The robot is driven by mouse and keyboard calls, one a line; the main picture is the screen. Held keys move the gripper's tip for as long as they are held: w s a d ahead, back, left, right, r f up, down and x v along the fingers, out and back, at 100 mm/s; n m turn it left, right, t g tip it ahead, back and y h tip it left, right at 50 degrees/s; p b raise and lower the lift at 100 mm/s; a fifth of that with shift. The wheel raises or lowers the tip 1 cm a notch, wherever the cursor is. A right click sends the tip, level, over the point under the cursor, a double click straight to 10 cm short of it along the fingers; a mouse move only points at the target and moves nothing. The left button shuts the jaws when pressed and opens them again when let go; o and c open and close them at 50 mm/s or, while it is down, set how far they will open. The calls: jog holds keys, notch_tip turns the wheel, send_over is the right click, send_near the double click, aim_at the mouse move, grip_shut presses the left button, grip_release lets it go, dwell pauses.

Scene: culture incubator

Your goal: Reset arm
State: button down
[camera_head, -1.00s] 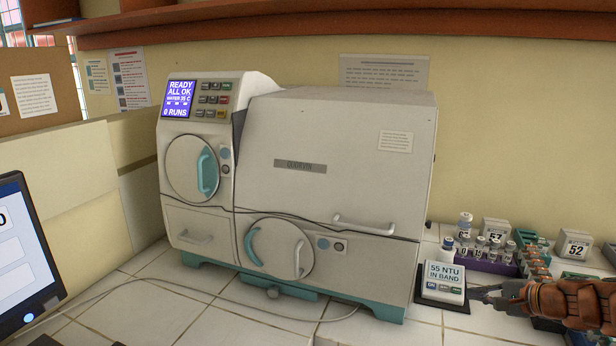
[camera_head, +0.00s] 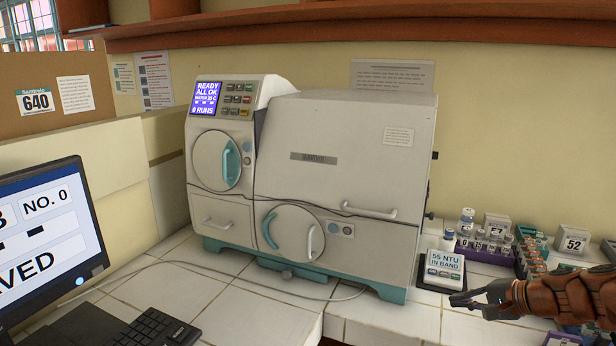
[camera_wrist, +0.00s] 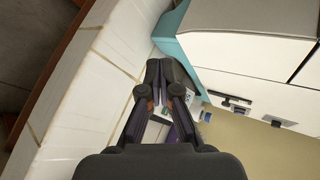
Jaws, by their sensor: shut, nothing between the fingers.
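My gripper (camera_head: 466,298) is at the lower right in the head view, over the tiled bench just in front of the turbidity meter. Its fingers are shut and empty. In the wrist view, the closed fingertips of my gripper (camera_wrist: 158,68) point along the bench, beside the teal base (camera_wrist: 172,48) of the incubator machine. My arm (camera_head: 560,300) reaches in from the right edge. The small meter (camera_head: 443,268) reads "55 NTU IN BAND" and stands apart from my fingers, on a dark pad.
The large white machine (camera_head: 345,165) stands at the back, its panel (camera_head: 207,97) showing "READY ALL OK". Vials (camera_head: 480,240), a rack and a "52" block (camera_head: 571,240) crowd the right. A monitor (camera_head: 45,235) and keyboard (camera_head: 150,330) are at left. The tiles (camera_head: 240,315) in front are clear.

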jog(key=s+a+r+n+g, duration=0.2)
jog(key=s+a+n+g, duration=0.5)
jog(key=s+a, duration=0.9)
jog(key=s+f+n+g+h+p, duration=0.1)
jog(key=s+n+g+h, duration=0.2)
jog(key=s, duration=1.6)
jog(key=n+h, duration=0.2)
jog(key=h, duration=0.2)
jog(key=shift+s+d+f+p, duration=0.15)
jog(key=shift+f+p, duration=0.25)
